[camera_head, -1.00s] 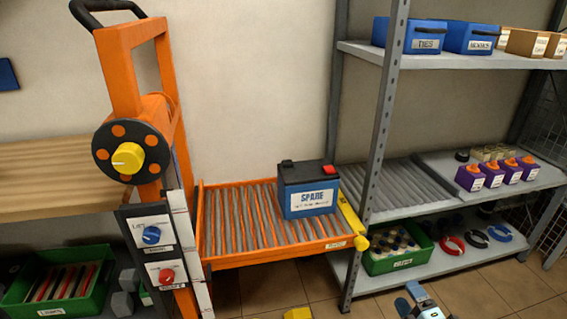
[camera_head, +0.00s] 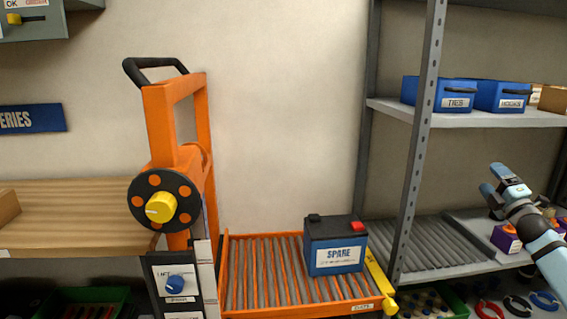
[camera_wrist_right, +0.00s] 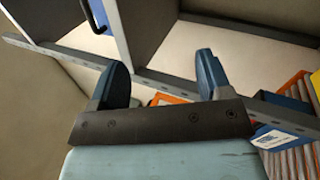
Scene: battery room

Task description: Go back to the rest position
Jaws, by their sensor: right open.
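My right gripper (camera_head: 491,181) is raised in front of the grey shelf rack at the right of the head view, its arm coming in from the lower right. In the right wrist view its two dark blue fingers (camera_wrist_right: 160,64) stand wide apart with nothing between them. My left gripper is in neither view.
An orange lift cart (camera_head: 161,110) carries a roller tray (camera_head: 262,285) with a blue SPARE battery (camera_head: 334,254). A grey rack post (camera_head: 419,140) stands between the cart and my right arm. Blue bins (camera_head: 440,92) sit on the upper shelf. A wooden bench (camera_head: 80,205) is at left.

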